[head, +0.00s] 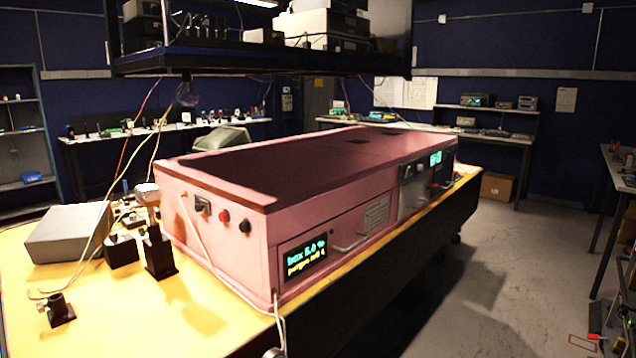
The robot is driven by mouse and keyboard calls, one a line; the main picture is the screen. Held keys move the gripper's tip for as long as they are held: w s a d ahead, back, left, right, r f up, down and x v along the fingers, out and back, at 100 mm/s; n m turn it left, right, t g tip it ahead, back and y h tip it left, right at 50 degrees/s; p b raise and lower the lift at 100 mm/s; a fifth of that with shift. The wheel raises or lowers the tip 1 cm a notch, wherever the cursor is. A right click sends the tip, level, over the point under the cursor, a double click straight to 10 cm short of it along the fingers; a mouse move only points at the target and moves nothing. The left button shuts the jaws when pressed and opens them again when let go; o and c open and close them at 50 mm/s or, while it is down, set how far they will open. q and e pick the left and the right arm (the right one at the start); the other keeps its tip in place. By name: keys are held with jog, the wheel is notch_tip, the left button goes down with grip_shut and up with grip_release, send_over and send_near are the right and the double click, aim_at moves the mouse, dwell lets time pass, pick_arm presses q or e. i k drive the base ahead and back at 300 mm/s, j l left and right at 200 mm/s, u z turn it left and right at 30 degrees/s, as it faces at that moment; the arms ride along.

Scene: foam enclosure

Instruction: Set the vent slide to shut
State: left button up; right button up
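The pink foam enclosure (210,245) stands on a yellow-topped table, with a dark top. Its near end carries a small dark switch-like fitting (203,207), a red button (224,216) and a black knob (245,226). Its long front side has a lit display (305,258) reading about "box 5.0 %", with a smaller yellow line I cannot read surely. I cannot make out which part is the vent slide, or its setting. Neither gripper is in view.
A grey box (68,234) and black optical mounts (158,252) stand on the yellow table (150,310) left of the enclosure. A pale cable runs over the table's front edge. A loaded shelf (265,62) hangs above. The floor (490,270) at right is largely clear.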

aim_at(204, 205)
jog(key=i+j, duration=0.1)
jog(key=j, duration=0.35)
jog(key=i+j, duration=0.1)
jog(key=j, duration=0.35)
jog(key=i+j+z, duration=0.1)
jog(key=j, duration=0.35)
